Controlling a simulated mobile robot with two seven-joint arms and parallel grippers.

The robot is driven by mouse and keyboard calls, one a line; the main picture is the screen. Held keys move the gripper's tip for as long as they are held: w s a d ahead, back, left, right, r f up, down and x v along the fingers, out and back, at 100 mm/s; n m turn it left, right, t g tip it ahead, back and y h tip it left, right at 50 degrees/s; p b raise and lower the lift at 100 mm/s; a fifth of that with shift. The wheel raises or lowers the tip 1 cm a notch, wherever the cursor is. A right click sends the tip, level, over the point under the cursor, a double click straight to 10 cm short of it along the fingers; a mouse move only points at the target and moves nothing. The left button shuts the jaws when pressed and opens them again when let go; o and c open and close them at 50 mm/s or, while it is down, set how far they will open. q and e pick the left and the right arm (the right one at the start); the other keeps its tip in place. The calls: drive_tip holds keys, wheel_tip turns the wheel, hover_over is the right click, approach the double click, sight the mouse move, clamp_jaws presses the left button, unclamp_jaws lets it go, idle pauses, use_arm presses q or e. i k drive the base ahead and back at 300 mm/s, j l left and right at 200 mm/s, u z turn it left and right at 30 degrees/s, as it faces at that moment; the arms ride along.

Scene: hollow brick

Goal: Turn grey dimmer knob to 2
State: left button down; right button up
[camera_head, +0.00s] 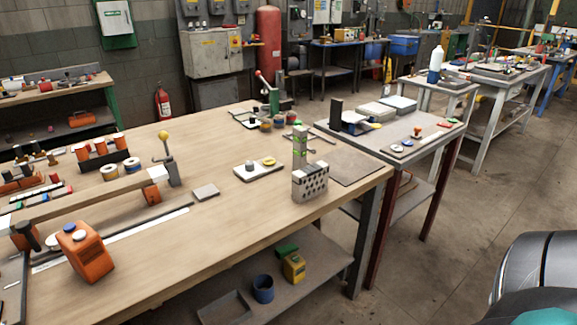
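A white plate (262,173) lies flat near the middle of the wooden workbench. On it stand a small grey knob (250,166), at the left, and a flat yellow round piece (268,160), at the right. The grey knob looks like the dimmer knob, but no numbers or pointer can be read at this size. Neither of my grippers is in view, and nothing touches the plate or the knob.
A hollow grey block (310,184) stands right of the plate, near the workbench (190,250) edge. A small grey pad (206,192) and a lever with a yellow ball (164,134) are to the left. An orange box (85,255) stands front left. Bare wood lies before the plate.

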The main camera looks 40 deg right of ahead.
sight(249, 165)
drive_tip(key=z, duration=1.1)
drive_tip(key=i+l+u, duration=0.25)
drive_tip(key=i+l, duration=0.55)
drive_tip(key=k+l, duration=0.05)
drive_tip(key=l, duration=0.05)
